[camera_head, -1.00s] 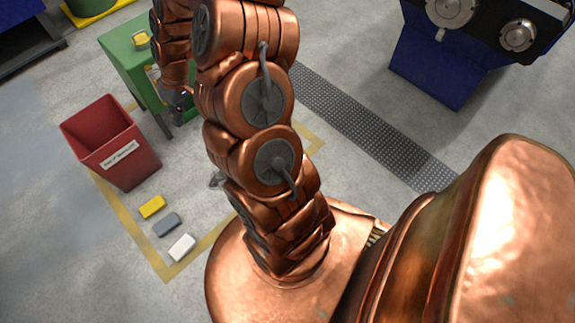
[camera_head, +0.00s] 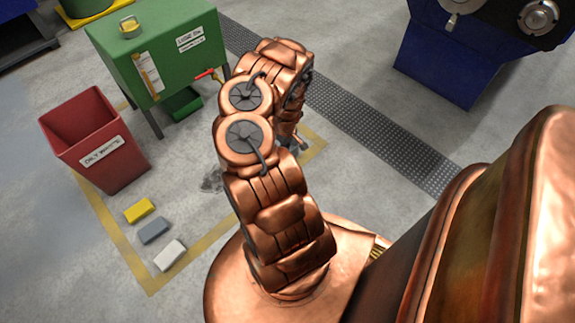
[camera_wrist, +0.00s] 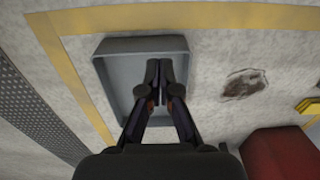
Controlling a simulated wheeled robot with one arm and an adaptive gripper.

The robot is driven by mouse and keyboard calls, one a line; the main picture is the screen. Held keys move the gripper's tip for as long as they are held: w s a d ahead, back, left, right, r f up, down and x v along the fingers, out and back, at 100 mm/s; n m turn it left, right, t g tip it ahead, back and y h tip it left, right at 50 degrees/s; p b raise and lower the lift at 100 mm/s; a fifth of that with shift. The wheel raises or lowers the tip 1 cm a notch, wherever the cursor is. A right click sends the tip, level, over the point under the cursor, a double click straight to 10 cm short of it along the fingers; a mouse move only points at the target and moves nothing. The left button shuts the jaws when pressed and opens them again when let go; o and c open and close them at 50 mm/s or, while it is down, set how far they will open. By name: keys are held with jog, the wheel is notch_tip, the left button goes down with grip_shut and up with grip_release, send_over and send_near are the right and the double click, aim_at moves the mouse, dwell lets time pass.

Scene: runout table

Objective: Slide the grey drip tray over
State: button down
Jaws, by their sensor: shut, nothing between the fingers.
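The grey drip tray (camera_wrist: 115,84) lies on the floor in the wrist view, a shallow rectangular pan with a raised rim, inside a yellow floor line. My gripper (camera_wrist: 165,68) is shut and empty, with its fingers in front of the tray's inner floor and right part. I cannot tell from this view whether the fingertips touch the tray. In the head view my arm hides the tray and most of the gripper.
A dark stain (camera_wrist: 243,85) marks the floor beside the tray. A green tank (camera_head: 168,62) on legs, a red bin (camera_head: 95,140), and yellow (camera_head: 140,210), grey (camera_head: 153,231) and white (camera_head: 168,255) blocks stand left. A dark perforated strip (camera_head: 370,130) crosses the floor behind my arm.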

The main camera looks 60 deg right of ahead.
aim_at(294, 149)
jog(key=s+f+b, duration=0.1)
jog(key=f+b, duration=0.1)
jog(key=f, duration=0.2)
jog(key=s+d+f+b, duration=0.1)
jog(key=f+b, duration=0.1)
jog(key=f, duration=0.2)
jog(key=s+f+b, duration=0.1)
jog(key=f+b, duration=0.2)
jog(key=f, duration=0.1)
jog(key=shift+s+d+f, duration=0.2)
jog(key=shift+d+f, duration=0.1)
jog(key=w, duration=0.1)
jog(key=w+b, duration=0.1)
jog(key=shift+w+d+f, duration=0.15)
jog(key=shift+w+d, duration=0.15)
jog(key=shift+w, duration=0.05)
jog(key=shift+w+d+b, duration=0.2)
jog(key=shift+w+b, duration=0.1)
jog(key=shift+w, duration=0.35)
